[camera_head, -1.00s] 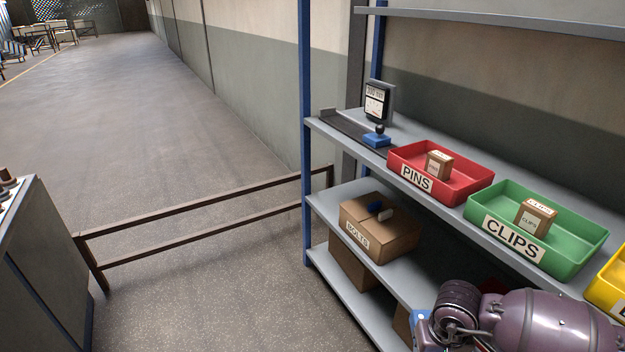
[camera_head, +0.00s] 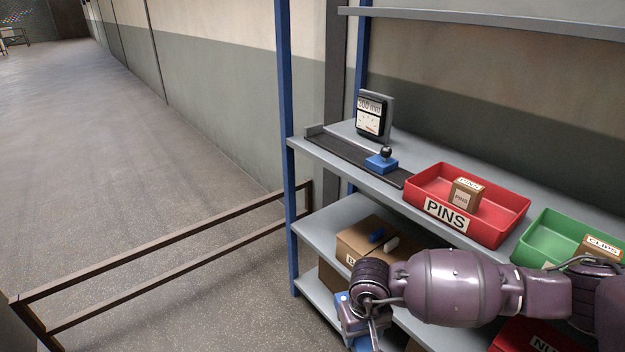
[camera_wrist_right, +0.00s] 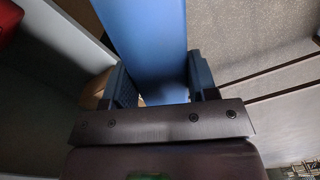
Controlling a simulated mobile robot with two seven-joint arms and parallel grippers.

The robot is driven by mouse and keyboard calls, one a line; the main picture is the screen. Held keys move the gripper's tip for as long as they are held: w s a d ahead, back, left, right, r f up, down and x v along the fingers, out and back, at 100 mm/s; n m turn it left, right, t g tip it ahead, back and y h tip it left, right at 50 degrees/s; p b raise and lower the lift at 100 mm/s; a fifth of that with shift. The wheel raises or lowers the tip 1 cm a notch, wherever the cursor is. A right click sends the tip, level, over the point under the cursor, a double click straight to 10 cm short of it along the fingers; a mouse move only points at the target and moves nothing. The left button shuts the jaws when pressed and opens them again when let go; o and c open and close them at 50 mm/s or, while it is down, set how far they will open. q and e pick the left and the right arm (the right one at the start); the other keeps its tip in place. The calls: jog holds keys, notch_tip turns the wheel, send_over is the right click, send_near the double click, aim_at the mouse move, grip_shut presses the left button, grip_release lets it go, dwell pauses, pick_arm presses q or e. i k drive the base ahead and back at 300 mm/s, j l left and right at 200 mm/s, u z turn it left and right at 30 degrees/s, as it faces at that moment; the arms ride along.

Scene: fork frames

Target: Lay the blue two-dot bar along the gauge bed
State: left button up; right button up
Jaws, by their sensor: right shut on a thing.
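The blue bar (camera_wrist_right: 145,40) is between the two fingers of my right gripper (camera_wrist_right: 158,88) in the right wrist view, and the gripper is shut on it. The bar is apart from the bed. My left gripper is out of view.
A red PINS bin (camera_head: 490,228) stands right of the bed, then a green bin (camera_head: 535,238). A cardboard box (camera_head: 350,245) with a blue and a white piece on top is on the shelf below. A blue post (camera_head: 286,110) and a brown rail (camera_head: 150,258) stand left.

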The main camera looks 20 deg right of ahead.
aim_at(336, 146)
jog(key=i+j, duration=0.25)
jog(key=i, duration=0.2)
jog(key=i+j, duration=0.2)
jog(key=i, duration=0.25)
